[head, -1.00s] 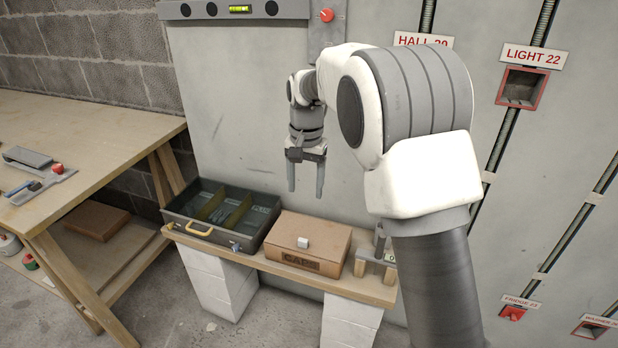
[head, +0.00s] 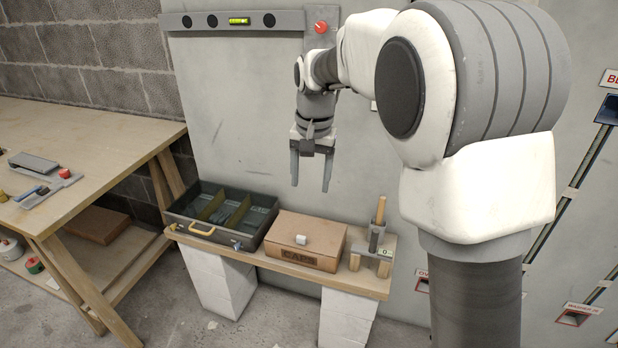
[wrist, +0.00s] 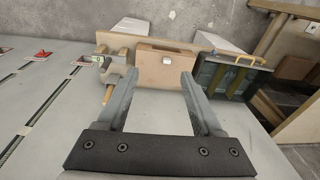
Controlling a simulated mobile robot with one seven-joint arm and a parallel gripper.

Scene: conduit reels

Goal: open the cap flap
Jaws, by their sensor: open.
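The caps box (head: 306,242) is a brown box on a low plank shelf, marked CAPS on its front. Its lid flap lies shut, with a small pale knob (head: 301,239) near the front edge. The box also shows in the wrist view (wrist: 160,70), with the knob (wrist: 167,60) facing up. My gripper (head: 311,187) hangs above and behind the box, fingers pointing down, open and empty. In the wrist view the two fingers (wrist: 157,80) stand apart, with the box beyond them. Nothing touches the flap.
A grey compartment tray (head: 222,215) with a yellow handle stands left of the box. A holder with a wooden-handled tool (head: 377,230) stands to its right. A wooden workbench (head: 90,150) is at far left. A grey wall panel is close behind.

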